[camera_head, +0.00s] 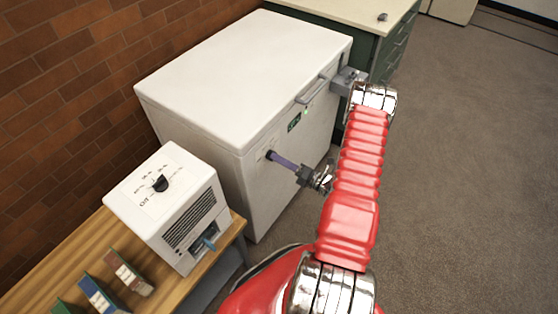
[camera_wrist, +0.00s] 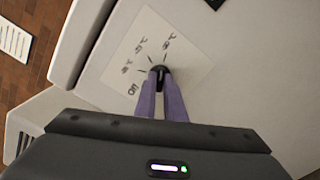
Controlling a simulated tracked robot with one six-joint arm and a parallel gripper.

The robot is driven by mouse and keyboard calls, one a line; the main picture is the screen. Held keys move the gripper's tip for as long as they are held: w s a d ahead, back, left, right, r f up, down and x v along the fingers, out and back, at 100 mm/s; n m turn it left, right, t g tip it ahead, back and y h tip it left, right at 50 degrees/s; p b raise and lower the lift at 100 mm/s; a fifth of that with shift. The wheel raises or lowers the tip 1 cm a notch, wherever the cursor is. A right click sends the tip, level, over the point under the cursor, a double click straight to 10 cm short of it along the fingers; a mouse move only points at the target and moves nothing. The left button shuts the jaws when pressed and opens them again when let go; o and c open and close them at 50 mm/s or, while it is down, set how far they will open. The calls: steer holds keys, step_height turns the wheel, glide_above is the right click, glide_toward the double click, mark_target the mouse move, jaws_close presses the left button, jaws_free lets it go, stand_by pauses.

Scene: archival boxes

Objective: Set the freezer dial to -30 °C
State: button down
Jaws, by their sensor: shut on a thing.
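The white chest freezer (camera_head: 240,62) stands against the brick wall with its lid down. The plate bears OFF and several other marks, with tick lines around the dial; the other marks are too small to read surely. My gripper (camera_head: 270,156) reaches the freezer front. In the wrist view, its purple fingers (camera_wrist: 161,80) are shut on the dial, one on each side. The fingers partly cover the dial, and I cannot tell which mark it points at.
A white box (camera_head: 165,195) with its own black dial stands on a wooden table (camera_head: 235,228) at left, near several small upright items (camera_head: 128,272). The freezer has a handle (camera_head: 313,90) and a small green display (camera_head: 294,122). A green cabinet (camera_head: 385,50) stands behind. Floor at right is clear.

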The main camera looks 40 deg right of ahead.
steer(key=shift+f+m, duration=0.2)
steer(key=shift+m, duration=0.4)
steer(key=c, duration=1.8)
jaws_free()
steer(key=shift+r, duration=0.1)
steer(key=shift+c, duration=0.2)
steer(key=shift+s+d, duration=0.1)
steer(key=v, duration=1.3)
steer(key=shift+s, duration=0.25)
steer(key=shift+d, duration=0.1)
